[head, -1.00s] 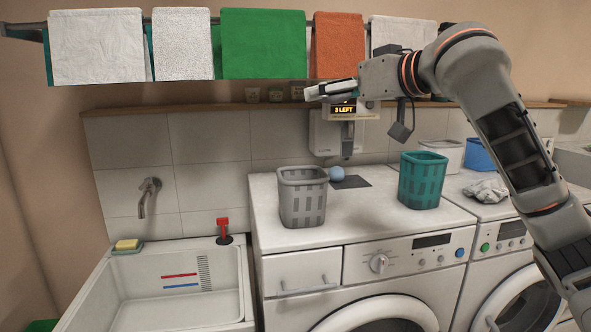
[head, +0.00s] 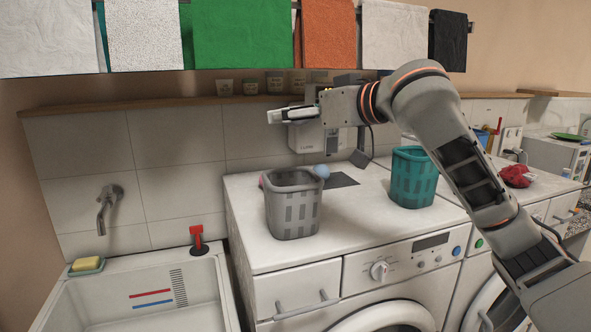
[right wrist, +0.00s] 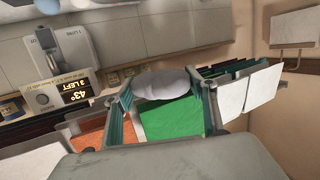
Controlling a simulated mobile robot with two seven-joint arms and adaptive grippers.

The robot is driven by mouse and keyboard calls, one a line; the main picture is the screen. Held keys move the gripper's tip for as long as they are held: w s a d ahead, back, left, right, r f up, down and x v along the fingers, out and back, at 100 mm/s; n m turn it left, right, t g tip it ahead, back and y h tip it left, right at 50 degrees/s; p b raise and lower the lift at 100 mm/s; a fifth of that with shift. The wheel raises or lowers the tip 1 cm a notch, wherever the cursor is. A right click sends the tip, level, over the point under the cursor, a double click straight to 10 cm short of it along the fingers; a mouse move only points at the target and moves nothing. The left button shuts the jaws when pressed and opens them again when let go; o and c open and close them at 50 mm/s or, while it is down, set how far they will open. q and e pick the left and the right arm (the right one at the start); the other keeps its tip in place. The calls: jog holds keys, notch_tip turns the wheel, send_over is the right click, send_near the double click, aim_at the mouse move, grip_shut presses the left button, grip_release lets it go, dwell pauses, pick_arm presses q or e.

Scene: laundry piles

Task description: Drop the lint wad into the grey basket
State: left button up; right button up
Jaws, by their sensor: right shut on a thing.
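The grey basket (head: 293,212) stands upright on the left white machine's top, to the left of the teal basket (head: 412,180). My right gripper (head: 281,115) is above and behind the grey basket in the picture, clear of its rim. In the right wrist view, my right gripper (right wrist: 163,92) is shut on a pale grey, rounded lump, the lint wad (right wrist: 165,80), held between its fingers. My left gripper is not in view.
A blue ball (head: 321,171) lies behind the grey basket, beside a dark mat (head: 341,180). A wall dispenser (head: 316,138) is behind my gripper. The sink (head: 140,300) is at left. A red cloth (head: 515,176) lies at right. Towels (head: 240,35) hang above.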

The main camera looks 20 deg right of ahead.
send_over(292, 203)
jog(key=w+d, duration=0.2)
jog(key=w, duration=0.1)
notch_tip(292, 203, down, 7)
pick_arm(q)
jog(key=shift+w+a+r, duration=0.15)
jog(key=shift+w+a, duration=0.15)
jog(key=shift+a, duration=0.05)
pick_arm(e)
notch_tip(292, 203, down, 4)
jog(key=shift+s+a+f, duration=0.1)
jog(key=shift+f, duration=0.05)
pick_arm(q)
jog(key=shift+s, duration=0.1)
pick_arm(e)
jog(key=shift+f, duration=0.1)
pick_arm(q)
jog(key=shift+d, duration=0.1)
pick_arm(e)
jog(key=shift+f, duration=0.35)
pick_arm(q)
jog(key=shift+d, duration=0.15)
pick_arm(e)
jog(key=o, duration=0.7)
